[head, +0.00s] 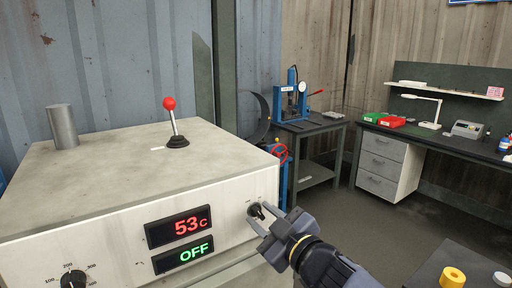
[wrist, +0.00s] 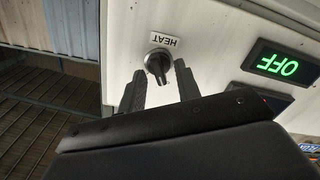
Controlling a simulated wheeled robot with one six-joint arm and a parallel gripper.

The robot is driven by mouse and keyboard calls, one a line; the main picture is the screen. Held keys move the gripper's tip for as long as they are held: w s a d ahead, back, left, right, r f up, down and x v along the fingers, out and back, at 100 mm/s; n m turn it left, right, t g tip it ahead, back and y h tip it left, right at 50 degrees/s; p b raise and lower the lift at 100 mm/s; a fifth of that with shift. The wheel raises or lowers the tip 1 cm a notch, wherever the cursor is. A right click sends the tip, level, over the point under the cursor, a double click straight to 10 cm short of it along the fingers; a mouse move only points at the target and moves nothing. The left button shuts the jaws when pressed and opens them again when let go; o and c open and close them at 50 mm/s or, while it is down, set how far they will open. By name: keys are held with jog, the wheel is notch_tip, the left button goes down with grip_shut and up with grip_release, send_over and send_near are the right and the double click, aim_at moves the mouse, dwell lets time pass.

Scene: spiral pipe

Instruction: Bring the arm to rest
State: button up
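My gripper (head: 264,228) is at the front right of the machine, close to the small black heat switch (head: 256,211). Whether a fingertip touches the switch I cannot tell. My arm reaches in from the lower right of the head view.
The machine (head: 120,180) shows a red 53c display (head: 178,227), a green OFF display (head: 183,254) and a dial (head: 73,280). On top stand a red-knobbed lever (head: 172,120) and a metal cylinder (head: 63,126). A workbench (head: 450,142) and open floor lie to the right.

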jog(key=m+p, duration=0.1)
jog(key=m, duration=0.1)
jog(key=m+p, duration=0.1)
jog(key=m, duration=0.1)
jog(key=m+p, duration=0.2)
jog(key=shift+d+r, duration=0.15)
jog(key=shift+r, duration=0.1)
jog(key=shift+s+d+f+m+p, duration=0.1)
jog(key=shift+s+d+m+p, duration=0.4)
jog(key=shift+m, duration=0.55)
jog(key=shift+s+d+f+m+p, duration=0.1)
jog(key=shift+s+d+m+p, duration=0.2)
jog(key=shift+m+p, duration=0.6)
jog(key=shift+s+d+m+p, duration=0.25)
jog(key=shift+s+m+p, duration=0.25)
jog(key=shift+m, duration=0.65)
